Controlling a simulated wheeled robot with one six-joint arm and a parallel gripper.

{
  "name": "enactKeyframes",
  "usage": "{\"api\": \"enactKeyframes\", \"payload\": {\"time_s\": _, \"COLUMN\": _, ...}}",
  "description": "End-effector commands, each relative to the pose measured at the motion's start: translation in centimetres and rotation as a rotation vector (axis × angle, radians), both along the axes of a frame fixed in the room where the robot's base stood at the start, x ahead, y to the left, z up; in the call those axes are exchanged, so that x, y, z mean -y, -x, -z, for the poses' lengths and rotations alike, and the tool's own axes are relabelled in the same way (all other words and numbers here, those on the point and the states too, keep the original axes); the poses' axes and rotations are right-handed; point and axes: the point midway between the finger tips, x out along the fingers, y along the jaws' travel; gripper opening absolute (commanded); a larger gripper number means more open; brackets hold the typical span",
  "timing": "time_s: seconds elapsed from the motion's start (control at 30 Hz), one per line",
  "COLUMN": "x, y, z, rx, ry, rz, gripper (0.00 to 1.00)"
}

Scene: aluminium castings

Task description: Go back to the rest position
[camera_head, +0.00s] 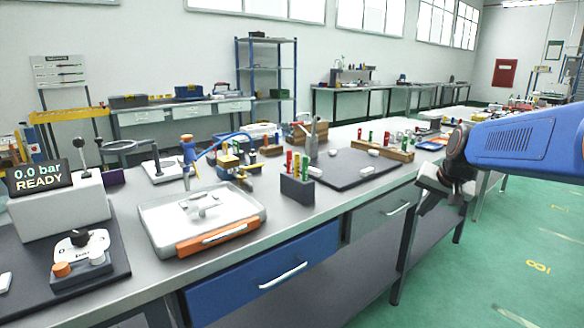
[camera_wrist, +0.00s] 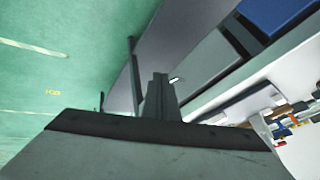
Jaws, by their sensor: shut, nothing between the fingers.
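My gripper (camera_head: 424,206) hangs at the end of my blue arm at the right of the head view. It is beside the front edge of the workbench (camera_head: 330,203), over the aisle side, pointing down. In the wrist view my gripper (camera_wrist: 159,88) shows as dark fingers together in the middle, with nothing between them. The bench front with its blue drawer (camera_wrist: 272,14) lies beyond it in that view, with green floor at the left.
The bench holds a white tray with an orange handle (camera_head: 222,236), a dark block with coloured pieces (camera_head: 297,188), a dark mat (camera_head: 345,178) and a display reading "0.0 bar READY" (camera_head: 39,177). The green floor (camera_head: 520,240) at the right is clear.

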Motion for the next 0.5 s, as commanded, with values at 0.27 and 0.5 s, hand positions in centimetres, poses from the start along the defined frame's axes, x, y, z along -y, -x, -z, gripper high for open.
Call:
{"api": "enactKeyframes", "payload": {"time_s": 0.27, "x": -4.2, "y": 10.2, "z": 1.1, "rx": -0.038, "ry": 0.076, "rz": -0.136, "gripper": 0.00}}
{"api": "enactKeyframes", "payload": {"time_s": 0.5, "x": -6.4, "y": 18.6, "z": 3.4, "rx": -0.072, "ry": 0.142, "rz": -0.246, "gripper": 0.00}}
